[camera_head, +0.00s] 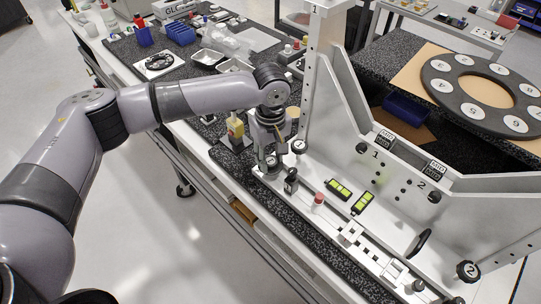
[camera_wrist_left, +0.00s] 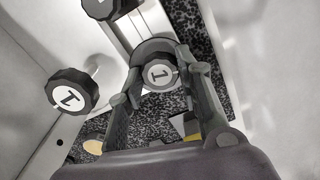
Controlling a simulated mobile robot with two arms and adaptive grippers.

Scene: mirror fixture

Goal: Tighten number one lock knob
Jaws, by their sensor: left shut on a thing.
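My left gripper (camera_head: 269,165) reaches down at the near left corner of the mirror fixture (camera_head: 322,100). In the left wrist view my left gripper (camera_wrist_left: 162,72) is shut on a dark round lock knob with a "1" on its pale face (camera_wrist_left: 160,75). Its two fingers sit on either side of that knob. In the head view the gripper hides the held knob.
Another black knob (camera_wrist_left: 108,7) shows at the wrist view's top edge. A number 2 knob (camera_head: 467,270) is at the fixture's far right. A red-capped post (camera_head: 318,201) and yellow-green level vials (camera_head: 340,190) stand near the gripper. A yellow bottle (camera_head: 235,128) stands behind it.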

